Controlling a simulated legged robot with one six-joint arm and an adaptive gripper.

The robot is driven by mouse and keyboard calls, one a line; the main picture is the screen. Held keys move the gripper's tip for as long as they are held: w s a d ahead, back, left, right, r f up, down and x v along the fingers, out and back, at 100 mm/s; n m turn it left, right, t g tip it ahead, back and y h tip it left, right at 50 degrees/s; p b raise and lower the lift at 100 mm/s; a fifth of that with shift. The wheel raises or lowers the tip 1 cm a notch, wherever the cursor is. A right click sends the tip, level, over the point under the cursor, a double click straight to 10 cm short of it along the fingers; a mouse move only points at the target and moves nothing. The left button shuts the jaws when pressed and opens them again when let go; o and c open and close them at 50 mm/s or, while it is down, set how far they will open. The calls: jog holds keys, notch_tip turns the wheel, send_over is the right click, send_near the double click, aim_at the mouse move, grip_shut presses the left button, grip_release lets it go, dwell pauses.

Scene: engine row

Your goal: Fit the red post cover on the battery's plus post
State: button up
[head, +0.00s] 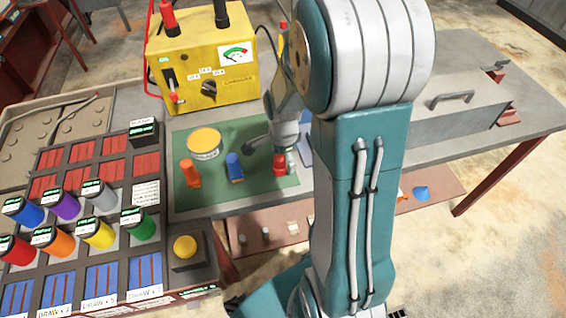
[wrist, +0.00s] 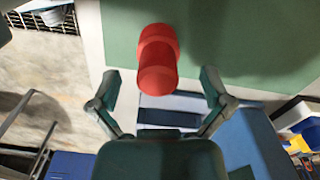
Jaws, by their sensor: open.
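The red post cover (head: 279,164) stands on the green mat, at its right side in the head view. In the wrist view the red cover (wrist: 158,60) shows as a stepped round piece, just ahead of and between my fingertips. My gripper (wrist: 160,88) is open, with one finger on each side of the cover and a gap on both sides. In the head view my arm hides part of the gripper beside the cover. I cannot make out the battery or its plus post for sure in either view.
The green mat (head: 238,195) also holds an orange piece (head: 190,173), a blue piece (head: 234,168) and a yellow-lidded tin (head: 204,142). A yellow charger (head: 200,65) stands behind. A rack of coloured cylinders (head: 97,230) is at left. A grey bench (head: 480,140) with a handle extends right.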

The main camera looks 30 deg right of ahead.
jog(key=shift+a+f, duration=0.25)
jog(key=shift+f, duration=0.1)
jog(key=shift+a, duration=0.75)
jog(key=shift+c, duration=0.3)
jog(key=c, duration=0.5)
jog(key=shift+d, duration=0.25)
jog(key=c, duration=0.6)
jog(key=shift+d, duration=0.3)
jog(key=shift+c, duration=0.4)
jog(key=shift+a, duration=0.1)
